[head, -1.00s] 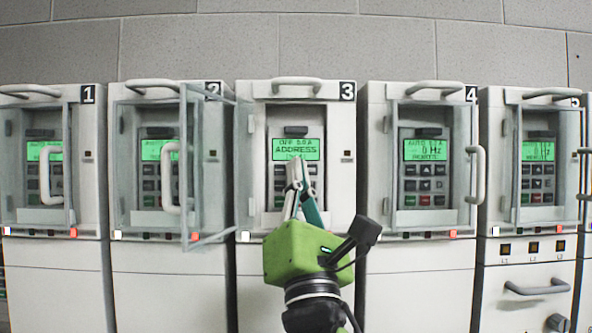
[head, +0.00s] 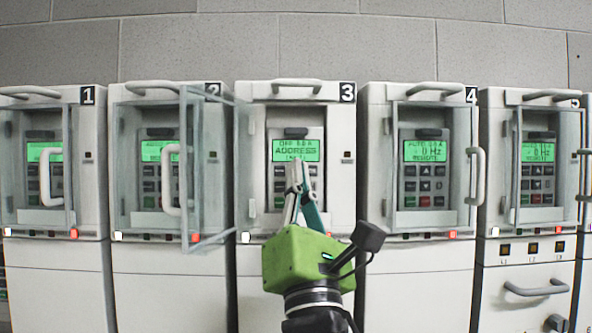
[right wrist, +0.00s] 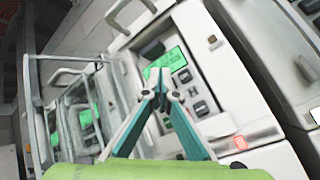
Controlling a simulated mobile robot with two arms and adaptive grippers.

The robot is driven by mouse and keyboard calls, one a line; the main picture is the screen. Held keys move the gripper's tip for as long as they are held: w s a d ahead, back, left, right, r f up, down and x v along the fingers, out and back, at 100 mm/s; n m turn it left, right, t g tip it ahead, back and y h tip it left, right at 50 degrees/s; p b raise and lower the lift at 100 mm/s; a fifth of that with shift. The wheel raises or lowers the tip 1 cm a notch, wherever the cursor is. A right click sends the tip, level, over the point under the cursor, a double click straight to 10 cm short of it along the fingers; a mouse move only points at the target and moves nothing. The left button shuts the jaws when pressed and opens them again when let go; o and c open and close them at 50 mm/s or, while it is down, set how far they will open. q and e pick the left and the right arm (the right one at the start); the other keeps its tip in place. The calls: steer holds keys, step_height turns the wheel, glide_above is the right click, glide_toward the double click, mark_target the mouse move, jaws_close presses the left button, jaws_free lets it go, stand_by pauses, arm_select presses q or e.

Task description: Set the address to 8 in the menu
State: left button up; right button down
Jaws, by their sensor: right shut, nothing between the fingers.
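Drive 3's keypad panel (head: 312,178) is uncovered in the head view. Its green display (head: 296,150) reads "OFF 0.0 A" and "ADDRESS", with a small bracketed bottom line that I cannot read surely. My right gripper (head: 297,163) is shut and empty, its fingertips in front of the keypad just under the display. The fingers hide part of the keys. In the right wrist view the shut fingertips (right wrist: 157,76) are beside the green display (right wrist: 168,62), with dark keys to their right. I cannot tell whether they touch a key. My left gripper is not in view.
Drive 3's clear door (head: 212,205) stands swung open to the left, in front of drive 2 (head: 122,195). Drive 4 (head: 371,180) stands to the right, its clear door closed and handle (head: 476,175) sticking out. Drives 1 and 5 stand further out.

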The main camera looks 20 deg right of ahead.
stand_by(0.3)
steer(key=shift+w, duration=0.1)
steer(key=shift+w+d, duration=0.1)
steer(key=shift+w, duration=0.2)
steer(key=shift+w+d+p, duration=0.1)
steer(key=shift+w+p, duration=0.2)
steer(key=shift+w, duration=0.05)
stand_by(0.9)
steer(key=shift+s, duration=0.1)
steer(key=shift+s+a, duration=0.2)
steer(key=shift+s, duration=0.45)
